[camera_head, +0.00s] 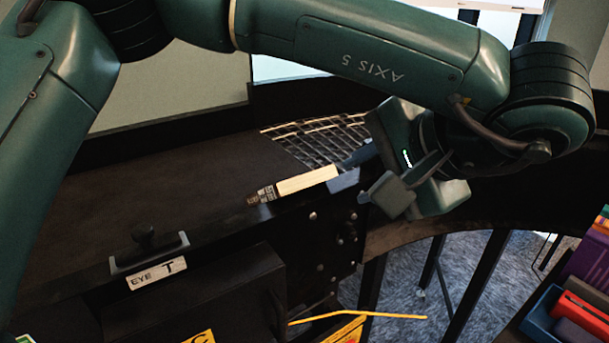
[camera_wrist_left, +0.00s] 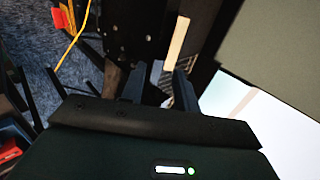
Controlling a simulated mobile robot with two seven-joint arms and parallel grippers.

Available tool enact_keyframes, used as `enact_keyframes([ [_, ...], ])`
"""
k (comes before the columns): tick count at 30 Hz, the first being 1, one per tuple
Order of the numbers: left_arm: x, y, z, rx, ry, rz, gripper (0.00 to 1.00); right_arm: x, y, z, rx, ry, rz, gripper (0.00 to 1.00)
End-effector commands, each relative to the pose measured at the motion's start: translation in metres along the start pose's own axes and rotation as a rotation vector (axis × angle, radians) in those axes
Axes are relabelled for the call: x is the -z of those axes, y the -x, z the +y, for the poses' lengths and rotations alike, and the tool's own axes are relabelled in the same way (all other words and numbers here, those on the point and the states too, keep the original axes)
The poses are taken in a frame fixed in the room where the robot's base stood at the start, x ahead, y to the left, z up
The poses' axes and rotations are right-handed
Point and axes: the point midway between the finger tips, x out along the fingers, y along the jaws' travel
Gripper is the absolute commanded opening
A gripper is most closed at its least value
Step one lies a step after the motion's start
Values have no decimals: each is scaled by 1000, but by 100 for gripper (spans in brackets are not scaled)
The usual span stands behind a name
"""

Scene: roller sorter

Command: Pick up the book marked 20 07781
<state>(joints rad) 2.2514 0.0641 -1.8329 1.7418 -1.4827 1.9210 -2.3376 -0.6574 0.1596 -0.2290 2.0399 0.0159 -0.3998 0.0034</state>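A thin book (camera_head: 306,180) lies on the dark roller sorter's front edge, with a pale cream long side and a dark end bearing small pale print. I cannot read the number on it. In the left wrist view the book's pale strip (camera_wrist_left: 178,36) lies just beyond my fingertips. My left gripper (camera_head: 368,173) is at the book's right end, its two fingers apart. The fingers also show apart in the left wrist view (camera_wrist_left: 159,76), with a gap between them. I cannot tell whether either finger touches the book. My right gripper is not in view.
The roller sorter's dark top (camera_head: 190,170) runs to the left, with a wire or roller grid (camera_head: 315,138) behind the book. Coloured books (camera_head: 585,310) stand at the lower right. A yellow strip (camera_head: 355,313) crosses below.

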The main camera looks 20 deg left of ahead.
Motion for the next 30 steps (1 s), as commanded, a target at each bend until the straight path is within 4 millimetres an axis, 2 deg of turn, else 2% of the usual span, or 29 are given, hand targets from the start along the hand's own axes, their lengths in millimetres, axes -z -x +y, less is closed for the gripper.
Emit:
enact_keyframes([
  [1, -2, 4, -12, 45, 0, -4, 31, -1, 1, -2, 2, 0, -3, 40],
  [5, -5, -2, -24, 86, -5, -12, 31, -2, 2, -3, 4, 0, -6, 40],
  [15, -5, -62, -28, 81, -5, -12, 31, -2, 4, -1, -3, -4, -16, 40],
  [23, -5, -82, -29, 80, -5, -12, 31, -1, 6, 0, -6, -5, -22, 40],
  [30, -5, -117, -30, 79, -3, -11, 31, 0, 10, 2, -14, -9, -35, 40],
])
